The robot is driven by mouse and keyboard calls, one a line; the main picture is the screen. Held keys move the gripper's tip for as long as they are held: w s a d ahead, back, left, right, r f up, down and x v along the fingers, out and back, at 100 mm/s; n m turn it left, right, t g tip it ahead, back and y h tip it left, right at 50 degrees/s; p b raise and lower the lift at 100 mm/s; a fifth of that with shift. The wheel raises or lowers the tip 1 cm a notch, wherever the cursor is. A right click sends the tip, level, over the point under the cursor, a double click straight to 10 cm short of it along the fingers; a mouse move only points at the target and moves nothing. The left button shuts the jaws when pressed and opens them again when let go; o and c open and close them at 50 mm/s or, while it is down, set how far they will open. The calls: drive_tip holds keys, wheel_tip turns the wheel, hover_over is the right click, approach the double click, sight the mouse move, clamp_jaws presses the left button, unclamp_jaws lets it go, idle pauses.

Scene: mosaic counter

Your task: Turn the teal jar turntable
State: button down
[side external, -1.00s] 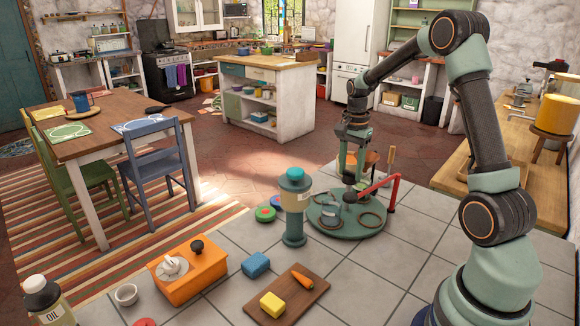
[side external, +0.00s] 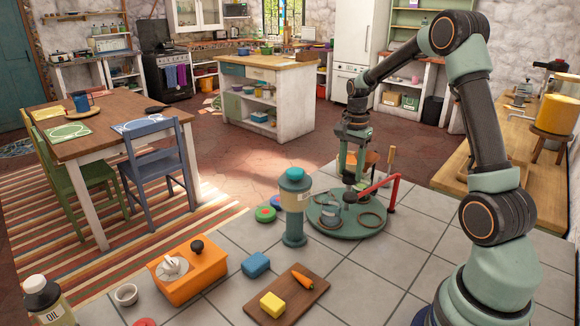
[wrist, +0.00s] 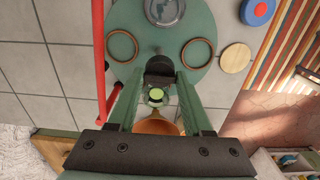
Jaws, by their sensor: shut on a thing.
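The teal turntable (side external: 345,228) is a round disc on the tiled counter, with ring-shaped rims and a clear glass jar (side external: 331,219) on it. In the wrist view, the turntable (wrist: 160,45) shows the glass jar (wrist: 164,9) at the top and an empty ring on either side. My gripper (side external: 350,192) points down over the far part of the disc. In the wrist view, my gripper's fingers (wrist: 155,88) are shut on a dark knob (wrist: 159,68) near the disc's edge. The fingers hide part of the knob.
A teal-capped bottle (side external: 293,207) stands left of the turntable. An orange box (side external: 189,271) and a cutting board (side external: 310,306) lie nearer.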

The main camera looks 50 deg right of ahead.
drive_tip(key=shift+m, duration=0.7)
drive_tip(key=shift+r+m, duration=0.1)
drive_tip(key=shift+m, duration=8.2)
drive_tip(key=shift+c, duration=1.6)
unclamp_jaws()
